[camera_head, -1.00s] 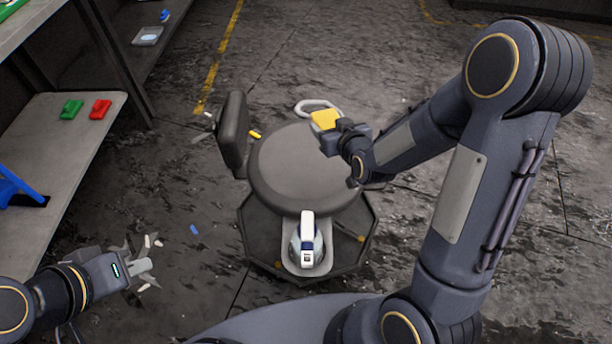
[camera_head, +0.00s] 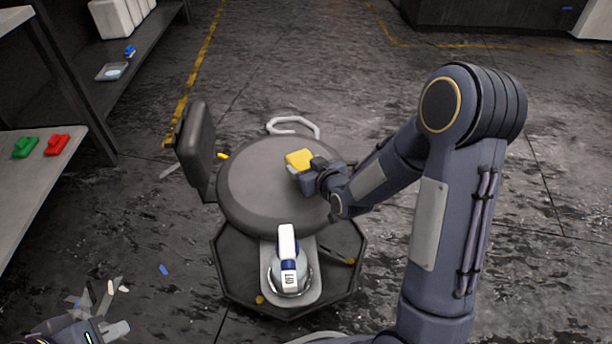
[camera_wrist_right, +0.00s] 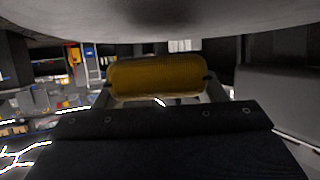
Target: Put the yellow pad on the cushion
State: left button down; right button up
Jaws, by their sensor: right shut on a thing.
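The yellow pad (camera_head: 299,158) is held in my right gripper (camera_head: 306,170), over the right part of the round grey cushion (camera_head: 255,190) of the stool. In the right wrist view the yellow pad (camera_wrist_right: 160,77) lies across the jaws, which are shut on it. The cushion (camera_wrist_right: 150,20) fills the top of that view, with a gap between it and the pad. My left gripper (camera_head: 116,330) is at the bottom left, well away from the stool, and its jaws are unclear.
The backrest (camera_head: 195,150) rises at the cushion's left. Green (camera_head: 25,147) and red (camera_head: 57,145) items lie on the left shelf. The floor on the right is open.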

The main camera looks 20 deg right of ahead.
notch_tip(320, 180, down, 3)
jog(key=shift+r+b, duration=0.1)
jog(key=shift+b, duration=0.3)
jog(key=shift+r, duration=0.1)
jog(key=shift+f, duration=0.2)
jog(key=o, duration=1)
jog(key=shift+r, duration=0.1)
